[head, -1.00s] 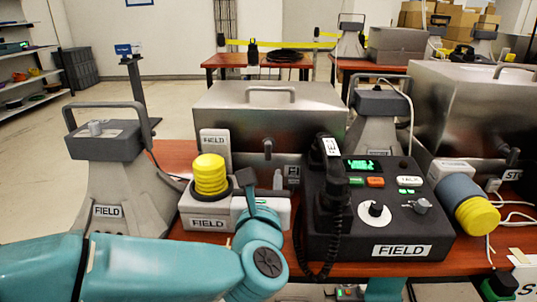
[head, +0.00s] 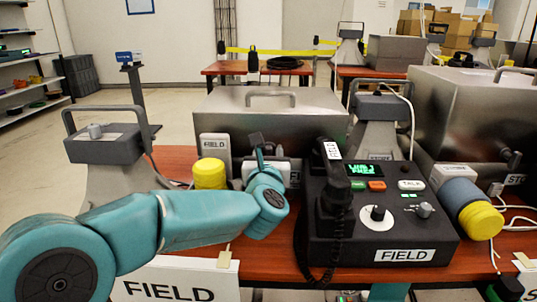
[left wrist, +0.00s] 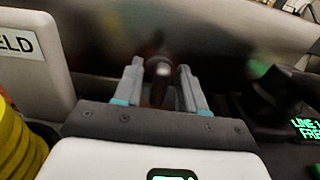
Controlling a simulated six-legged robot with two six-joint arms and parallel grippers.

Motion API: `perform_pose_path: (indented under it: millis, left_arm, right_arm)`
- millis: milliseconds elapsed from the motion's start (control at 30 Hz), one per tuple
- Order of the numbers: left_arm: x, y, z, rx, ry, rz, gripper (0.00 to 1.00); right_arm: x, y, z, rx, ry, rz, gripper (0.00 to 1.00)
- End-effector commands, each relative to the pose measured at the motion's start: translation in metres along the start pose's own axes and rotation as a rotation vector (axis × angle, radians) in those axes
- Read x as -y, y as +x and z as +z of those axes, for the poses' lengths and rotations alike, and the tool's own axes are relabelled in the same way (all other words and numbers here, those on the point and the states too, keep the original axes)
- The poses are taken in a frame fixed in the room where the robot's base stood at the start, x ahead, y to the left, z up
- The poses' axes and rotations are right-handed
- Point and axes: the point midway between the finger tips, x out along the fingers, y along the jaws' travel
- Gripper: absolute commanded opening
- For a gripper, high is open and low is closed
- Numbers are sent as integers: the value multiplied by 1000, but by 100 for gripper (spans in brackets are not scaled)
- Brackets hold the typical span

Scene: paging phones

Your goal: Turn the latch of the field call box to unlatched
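The field call box (head: 225,105) is a closed metal box with a handle on its lid, at the back of the red table. In the head view its latch is mostly hidden behind my left gripper (head: 257,143), which reaches up to the box front. In the left wrist view the dark latch (left wrist: 160,68) with a round light end stands upright between the two fingertips of my left gripper (left wrist: 162,82). The fingers are apart, one on each side of it, with a small gap visible. My right gripper is not in view.
A black FIELD phone console (head: 340,250) with a corded handset stands right of my left arm. A yellow-capped cylinder (head: 209,174) and a white FIELD block (head: 214,146) stand left of my gripper. A grey horn-shaped stand (head: 105,145) is further left.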

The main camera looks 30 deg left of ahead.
Motion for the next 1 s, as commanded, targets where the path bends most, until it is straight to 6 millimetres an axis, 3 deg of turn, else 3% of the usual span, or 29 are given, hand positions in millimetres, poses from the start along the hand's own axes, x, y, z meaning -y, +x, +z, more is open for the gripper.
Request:
perform_pose_path:
  millis: [33,100,567,1000]
  left_arm:
    - [0,0,0,0,0,0,23]
    - [0,0,0,0,0,0,0]
    - [0,0,0,1,71,0,0]
    - [2,-1,-1,0,434,0,0]
  right_arm:
    - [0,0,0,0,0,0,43]
    - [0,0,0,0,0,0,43]
    - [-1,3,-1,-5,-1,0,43]
    - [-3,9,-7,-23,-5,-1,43]
